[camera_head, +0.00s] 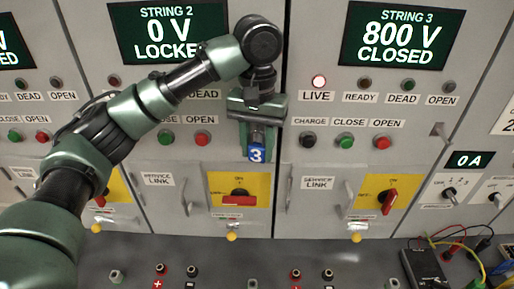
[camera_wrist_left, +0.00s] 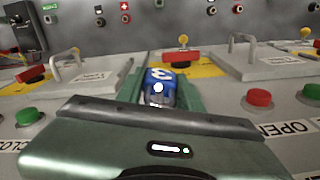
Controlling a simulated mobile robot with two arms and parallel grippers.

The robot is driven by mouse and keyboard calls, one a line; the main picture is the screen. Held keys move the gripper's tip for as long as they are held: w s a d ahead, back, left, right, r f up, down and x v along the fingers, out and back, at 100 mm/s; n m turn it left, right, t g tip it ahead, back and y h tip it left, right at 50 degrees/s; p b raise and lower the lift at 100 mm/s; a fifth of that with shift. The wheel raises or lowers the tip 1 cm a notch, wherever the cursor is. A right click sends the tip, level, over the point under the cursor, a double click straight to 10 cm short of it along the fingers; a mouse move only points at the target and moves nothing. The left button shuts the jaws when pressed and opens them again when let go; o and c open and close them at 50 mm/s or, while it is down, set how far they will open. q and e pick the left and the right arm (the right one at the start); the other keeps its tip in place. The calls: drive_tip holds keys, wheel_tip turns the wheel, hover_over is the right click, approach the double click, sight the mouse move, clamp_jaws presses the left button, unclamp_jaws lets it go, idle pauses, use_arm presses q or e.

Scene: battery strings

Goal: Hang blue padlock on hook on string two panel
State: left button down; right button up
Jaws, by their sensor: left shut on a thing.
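The string 2 panel (camera_head: 160,220) has a screen (camera_head: 168,28) reading 0 V and a partly covered word beginning LOCKE. Its red handle (camera_head: 239,200) lies level on a yellow plate, below the padlock. I cannot make out the hook clearly. My right gripper is not in view.
The string 3 panel to the right has a screen (camera_head: 398,35) reading 800 V CLOSED and a tilted red handle (camera_head: 389,202). Door pulls and yellow knobs stick out along the panels. A dark meter with leads (camera_head: 428,266) lies at the lower right.

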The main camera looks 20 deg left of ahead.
use_arm(q)
drive_tip(key=shift+w+a+f, duration=0.1)
drive_tip(key=shift+f, duration=0.05)
drive_tip(key=c, duration=0.9)
unclamp_jaws()
drive_tip(key=shift+o, duration=0.2)
wheel_tip(320, 180, up, 8)
drive_tip(key=shift+r+b, duration=0.1)
drive_tip(key=shift+b, duration=0.35)
